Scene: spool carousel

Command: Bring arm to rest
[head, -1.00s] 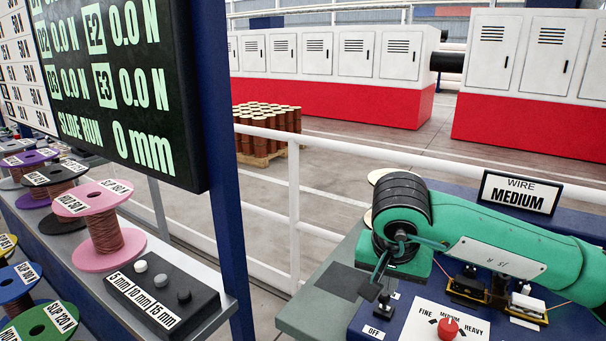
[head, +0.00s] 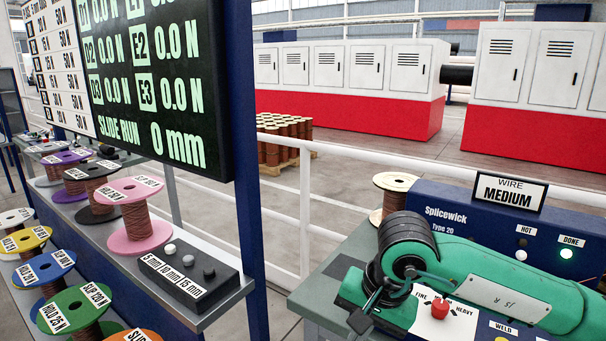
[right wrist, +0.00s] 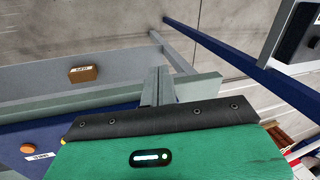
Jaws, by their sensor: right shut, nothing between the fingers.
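My right arm, green with black joint rings, comes in from the right in the head view, folded over the front of the blue splicer bench. Its gripper (head: 364,312) points down and left at the bench's front left part, small and partly hidden by the arm. In the right wrist view the grey fingers of the right gripper (right wrist: 158,88) are together with nothing between them. They point towards a grey edge, with floor beyond. My left gripper is not in view.
A spool (head: 393,190) stands behind the arm. Left, a shelf holds several spools, including a pink one (head: 137,215), and a button box (head: 190,272).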

